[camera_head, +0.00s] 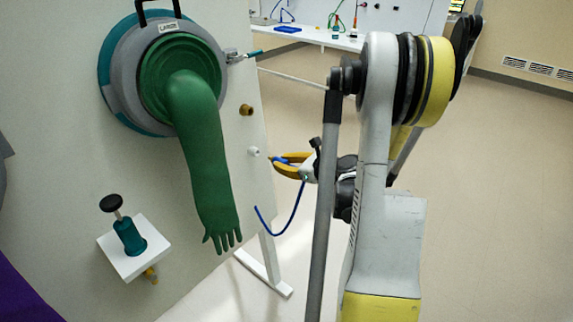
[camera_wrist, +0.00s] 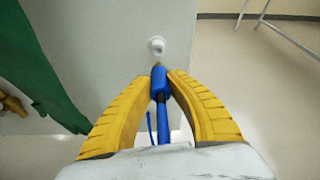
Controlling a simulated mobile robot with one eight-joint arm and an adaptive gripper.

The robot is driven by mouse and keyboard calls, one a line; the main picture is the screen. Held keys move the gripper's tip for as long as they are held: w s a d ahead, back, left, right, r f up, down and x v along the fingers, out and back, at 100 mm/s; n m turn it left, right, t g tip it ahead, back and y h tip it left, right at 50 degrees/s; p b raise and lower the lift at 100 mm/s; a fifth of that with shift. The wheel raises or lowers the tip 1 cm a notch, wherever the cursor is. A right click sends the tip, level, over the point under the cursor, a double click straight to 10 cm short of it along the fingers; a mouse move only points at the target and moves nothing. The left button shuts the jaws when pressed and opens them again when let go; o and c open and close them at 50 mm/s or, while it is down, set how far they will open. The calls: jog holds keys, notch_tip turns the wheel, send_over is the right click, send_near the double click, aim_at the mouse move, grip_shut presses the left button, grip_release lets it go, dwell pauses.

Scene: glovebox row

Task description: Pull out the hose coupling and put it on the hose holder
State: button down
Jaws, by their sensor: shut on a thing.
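My gripper (camera_head: 271,159) has yellow fingers and is shut on the blue hose coupling (camera_wrist: 160,82). It also shows in the wrist view (camera_wrist: 160,76), with the coupling between its fingertips and the coupling's small tip pointing at a white round fitting (camera_wrist: 156,46) on the panel. That white fitting (camera_head: 254,151) stands just left of the fingertips in the head view. I cannot tell whether the tip touches it. A blue hose (camera_head: 296,208) hangs below the gripper in a curve toward the panel. A brass fitting (camera_head: 246,109) sits above the white one; which is the hose holder is unclear.
A green glove (camera_head: 203,150) hangs from a round port on the white panel (camera_head: 75,120), left of my gripper. A small white shelf (camera_head: 128,265) with a teal, black-knobbed device juts out at lower left. A bench (camera_head: 320,38) stands far behind. The floor at right is clear.

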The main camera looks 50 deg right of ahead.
jog(key=shift+r+x, duration=0.2)
jog(key=shift+x, duration=0.75)
jog(key=shift+r+x, duration=0.2)
jog(key=shift+x, duration=0.75)
jog(key=shift+w+a+f, duration=0.1)
jog(key=shift+w, duration=0.75)
jog(key=shift+w+a+f, duration=0.1)
jog(key=shift+w, duration=0.75)
jog(key=c, duration=1.3)
grip_release()
jog(key=shift+c, duration=0.2)
jog(key=shift+s, duration=0.1)
send_near(275, 159)
jog(key=x, duration=0.2)
jog(key=shift+w+d, duration=0.3)
jog(key=shift+w, duration=0.1)
